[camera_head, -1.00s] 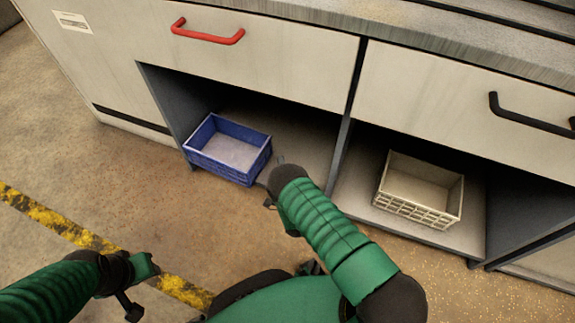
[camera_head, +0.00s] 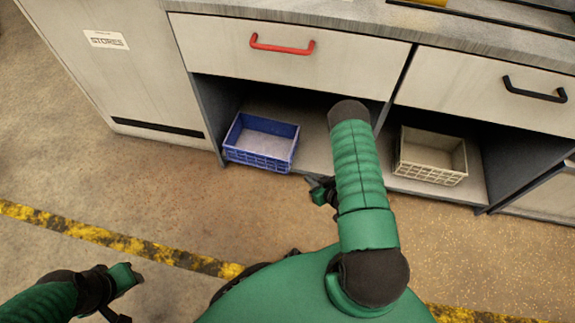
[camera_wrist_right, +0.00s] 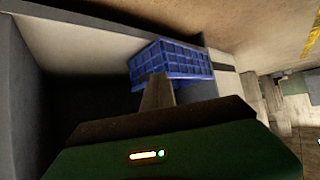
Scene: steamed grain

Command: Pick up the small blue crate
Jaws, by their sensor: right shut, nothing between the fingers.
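The small blue crate (camera_head: 262,160) sits upright and looks empty on the floor of the left open compartment, near its front edge. It also shows in the right wrist view (camera_wrist_right: 178,62), beyond my fingers, which hide a little of its lower part. My right gripper (camera_head: 318,188) is shut and empty, to the right of and slightly in front of the crate, apart from it. Its closed fingers show in the right wrist view (camera_wrist_right: 158,92). My left gripper (camera_head: 114,314) is at the lower left, far from the crate and partly cut off; its jaw state is unclear.
A cream crate (camera_head: 430,157) stands in the right compartment, past a divider. A drawer with a red handle (camera_head: 282,46) is above the blue crate, and a black handle (camera_head: 535,90) is to the right. The floor before the cabinet (camera_head: 150,185) is clear, with a yellow-black stripe (camera_head: 120,240).

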